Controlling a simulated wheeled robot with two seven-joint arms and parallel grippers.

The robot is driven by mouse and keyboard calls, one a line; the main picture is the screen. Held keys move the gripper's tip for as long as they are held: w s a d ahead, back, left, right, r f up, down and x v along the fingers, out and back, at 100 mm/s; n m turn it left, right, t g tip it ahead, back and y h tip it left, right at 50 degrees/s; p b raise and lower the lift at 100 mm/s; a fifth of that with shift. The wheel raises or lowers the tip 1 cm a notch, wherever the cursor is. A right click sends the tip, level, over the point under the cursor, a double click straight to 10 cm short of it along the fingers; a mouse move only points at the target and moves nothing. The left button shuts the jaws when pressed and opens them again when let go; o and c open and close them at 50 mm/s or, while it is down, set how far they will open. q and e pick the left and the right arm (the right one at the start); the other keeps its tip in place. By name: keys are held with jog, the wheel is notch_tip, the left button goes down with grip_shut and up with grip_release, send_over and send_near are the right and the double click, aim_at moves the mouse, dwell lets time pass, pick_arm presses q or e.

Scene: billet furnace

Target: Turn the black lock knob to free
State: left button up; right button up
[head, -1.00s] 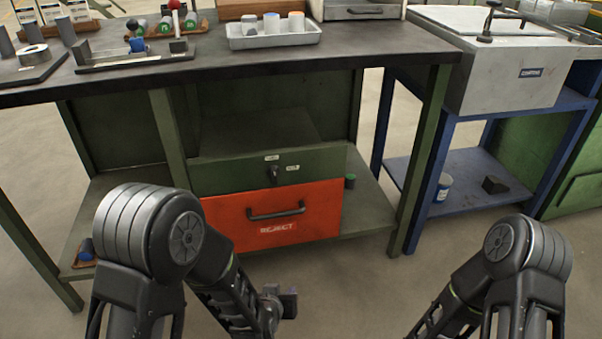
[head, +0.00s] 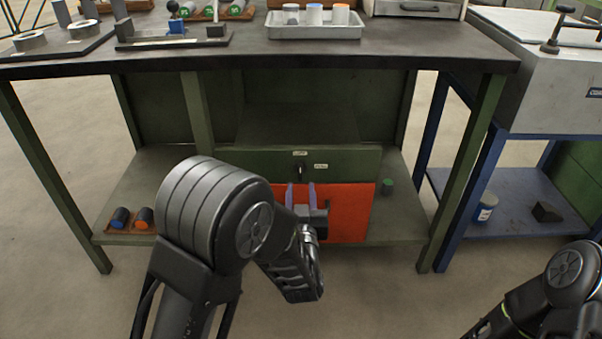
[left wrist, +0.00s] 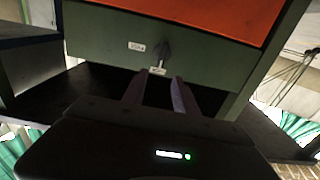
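The black lock knob (head: 300,173) is on the green panel (head: 350,163) above the red drawer (head: 350,210). Its grip looks roughly upright, in line with the small label above it; a second label (head: 321,166) is to its right. The lettering is too small to read. My left gripper (head: 300,190) is open and empty, its two fingers pointing at the panel just below the knob in the head view. In the left wrist view the knob (left wrist: 164,50) shows beyond and between the open fingertips (left wrist: 157,80), apparently apart from them. My right gripper is out of view.
The dark worktop (head: 270,54) overhangs the panel and carries a grey tray (head: 316,32) with several cups. A small green cylinder (head: 387,186) stands on the lower shelf at right. A blue stand (head: 500,200) is further right. The floor in front is clear.

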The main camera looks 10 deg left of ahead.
aim_at(300, 169)
pick_arm(q)
jog(key=b+x, duration=0.2)
jog(key=x, duration=0.5)
jog(key=shift+w+a, duration=0.1)
jog(key=shift+c, duration=0.5)
grip_shut()
